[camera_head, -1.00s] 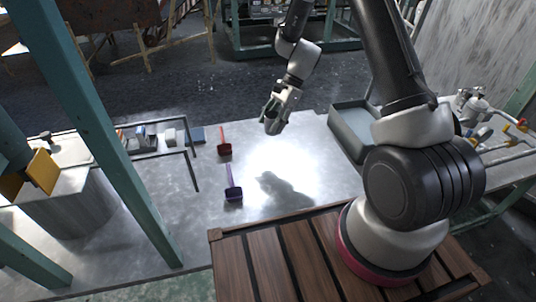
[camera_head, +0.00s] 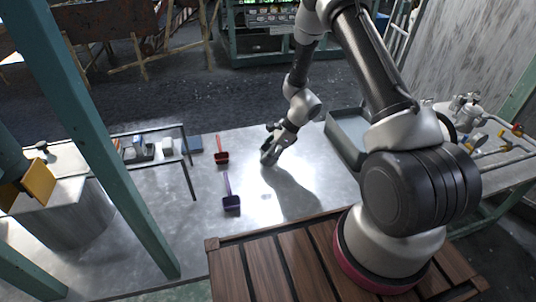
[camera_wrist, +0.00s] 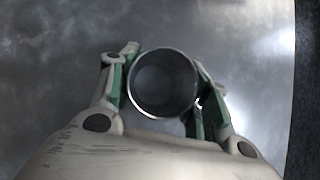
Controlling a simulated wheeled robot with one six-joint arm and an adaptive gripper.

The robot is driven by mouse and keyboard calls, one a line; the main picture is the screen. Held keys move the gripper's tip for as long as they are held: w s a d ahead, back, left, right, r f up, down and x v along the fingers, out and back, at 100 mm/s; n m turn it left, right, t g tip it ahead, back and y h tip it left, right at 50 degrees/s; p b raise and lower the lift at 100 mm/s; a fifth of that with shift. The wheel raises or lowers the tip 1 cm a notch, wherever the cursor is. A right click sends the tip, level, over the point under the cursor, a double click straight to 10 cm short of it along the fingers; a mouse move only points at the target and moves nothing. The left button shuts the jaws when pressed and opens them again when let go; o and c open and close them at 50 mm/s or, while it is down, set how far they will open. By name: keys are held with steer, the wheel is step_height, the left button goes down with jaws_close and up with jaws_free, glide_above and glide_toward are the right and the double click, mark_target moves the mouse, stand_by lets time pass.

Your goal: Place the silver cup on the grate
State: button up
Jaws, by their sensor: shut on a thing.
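The silver cup (camera_wrist: 162,82) is round and open-topped, seen from above into its dark inside in the wrist view. My gripper (camera_wrist: 163,92) has its green-padded fingers on both sides of the cup, shut on it. In the head view my gripper (camera_head: 269,153) points down over the metal table (camera_head: 300,190), close to its surface; the cup is small and mostly hidden by the fingers there. I cannot tell whether the cup touches the table. I cannot make out for certain which thing is the grate.
A red scoop (camera_head: 221,155) and a purple scoop (camera_head: 231,200) lie left of my gripper. A metal-framed stand (camera_head: 190,170) with small items is further left. A grey tray (camera_head: 349,135) is to the right. The table's middle is clear.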

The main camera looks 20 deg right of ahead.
steer(key=shift+f, duration=0.15)
steer(key=o, duration=1)
steer(key=shift+o, duration=0.2)
